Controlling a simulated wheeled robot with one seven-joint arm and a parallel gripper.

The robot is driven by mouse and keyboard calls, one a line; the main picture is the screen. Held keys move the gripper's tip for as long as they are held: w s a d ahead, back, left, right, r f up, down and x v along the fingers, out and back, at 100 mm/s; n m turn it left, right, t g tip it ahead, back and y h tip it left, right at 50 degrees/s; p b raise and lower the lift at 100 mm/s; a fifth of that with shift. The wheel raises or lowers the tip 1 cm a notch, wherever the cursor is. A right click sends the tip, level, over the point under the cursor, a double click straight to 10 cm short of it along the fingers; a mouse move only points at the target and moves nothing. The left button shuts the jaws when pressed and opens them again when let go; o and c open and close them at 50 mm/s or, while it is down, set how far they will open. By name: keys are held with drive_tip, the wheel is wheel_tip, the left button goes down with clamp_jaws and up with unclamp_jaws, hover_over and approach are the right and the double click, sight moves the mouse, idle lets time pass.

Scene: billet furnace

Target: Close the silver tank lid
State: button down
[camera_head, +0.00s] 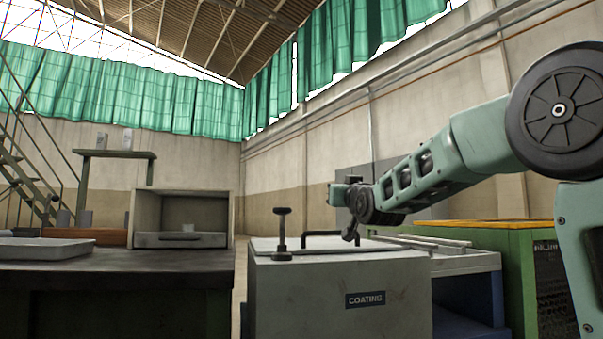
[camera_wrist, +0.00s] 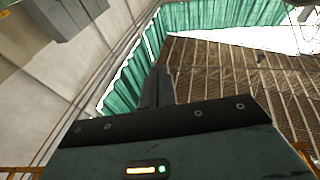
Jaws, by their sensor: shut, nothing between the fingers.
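The silver tank (camera_head: 340,300) is a grey box with a blue "COATING" label, at the front centre of the head view. Its lid (camera_head: 350,252) looks flat on the tank's top and has a black bar handle (camera_head: 322,234). I cannot tell from this angle whether the lid is fully seated. My gripper (camera_head: 336,195) is above and behind the tank's top, clear of the handle; it looks small and partly hidden by my wrist. In the wrist view its dark fingers (camera_wrist: 157,88) are shut together and empty, facing the curtains and roof. The tank does not show there.
A black knobbed post (camera_head: 282,232) stands at the tank top's left edge. A dark workbench (camera_head: 120,265) with a grey tray (camera_head: 45,248) and an open-front box (camera_head: 182,218) is on the left. A green cabinet (camera_head: 500,270) is on the right, below my arm.

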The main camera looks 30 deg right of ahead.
drive_tip(key=shift+s+a+f+t+b, duration=0.1)
drive_tip(key=shift+s+f+t+b, duration=0.1)
drive_tip(key=shift+f+b, duration=0.35)
drive_tip(key=shift+s+f+t+b, duration=0.1)
drive_tip(key=shift+s+f+b, duration=0.1)
drive_tip(key=shift+f+b, duration=0.35)
drive_tip(key=shift+r, duration=0.1)
